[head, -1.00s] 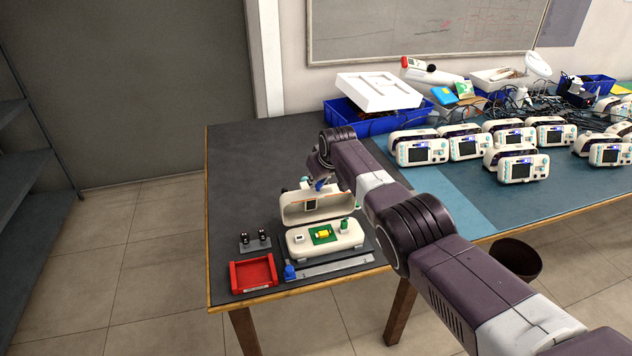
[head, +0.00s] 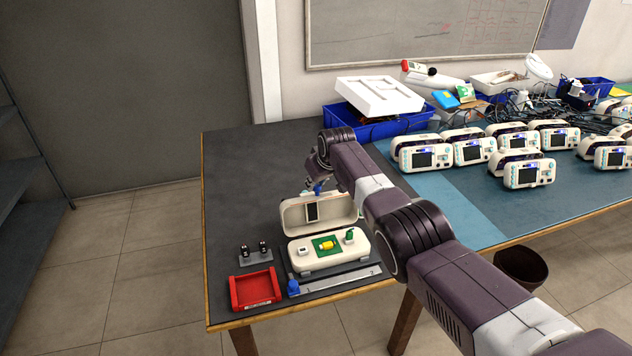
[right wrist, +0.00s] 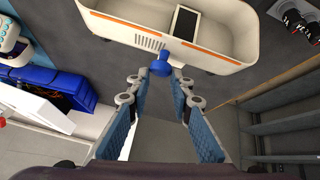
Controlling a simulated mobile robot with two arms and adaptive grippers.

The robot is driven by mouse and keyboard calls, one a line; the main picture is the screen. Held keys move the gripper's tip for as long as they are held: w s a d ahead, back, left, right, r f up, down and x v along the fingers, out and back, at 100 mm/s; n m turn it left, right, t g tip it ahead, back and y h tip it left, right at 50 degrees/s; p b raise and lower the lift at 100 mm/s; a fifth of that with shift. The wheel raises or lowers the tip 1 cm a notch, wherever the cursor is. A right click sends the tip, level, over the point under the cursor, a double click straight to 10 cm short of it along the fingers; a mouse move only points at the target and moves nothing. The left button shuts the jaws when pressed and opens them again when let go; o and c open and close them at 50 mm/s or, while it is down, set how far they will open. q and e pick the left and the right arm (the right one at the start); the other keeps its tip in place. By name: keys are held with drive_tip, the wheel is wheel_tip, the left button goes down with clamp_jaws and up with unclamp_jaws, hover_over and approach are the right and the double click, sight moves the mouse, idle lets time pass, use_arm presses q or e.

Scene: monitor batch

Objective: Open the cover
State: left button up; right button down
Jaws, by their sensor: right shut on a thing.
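The cover (head: 291,214) of the white device stands raised behind the device's base (head: 313,265), its hollow inside and a small dark screen facing the front. The base holds a green board with a yellow part, a white block and a green part. My right gripper (head: 317,187) is at the cover's top edge, partly hidden by my own arm. In the right wrist view its fingertips (right wrist: 160,80) are closed around a blue knob (right wrist: 160,67) on the rim side of the cover (right wrist: 110,27). My left gripper is not in view.
A red tray (head: 238,305) and a small stand with black parts (head: 256,259) sit left of the device. A metal strip (head: 340,279) lies in front. Several finished-looking devices (head: 530,172) and blue bins (head: 378,128) stand to the right and back. The table's left rear is clear.

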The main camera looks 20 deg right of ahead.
drive_tip(key=shift+w+d+r, duration=0.25)
drive_tip(key=shift+w+r, duration=0.1)
drive_tip(key=shift+r, duration=0.2)
drive_tip(key=c, duration=2)
unclamp_jaws()
drive_tip(key=shift+c, duration=0.2)
drive_tip(key=o, duration=0.3)
drive_tip(key=shift+w+f, duration=0.25)
drive_tip(key=shift+f, duration=0.35)
drive_tip(key=shift+s+a+r, duration=0.15)
drive_tip(key=shift+s+r, duration=0.1)
drive_tip(key=shift+s, duration=0.1)
drive_tip(key=v, duration=1.1)
drive_tip(key=shift+s+r, duration=0.1)
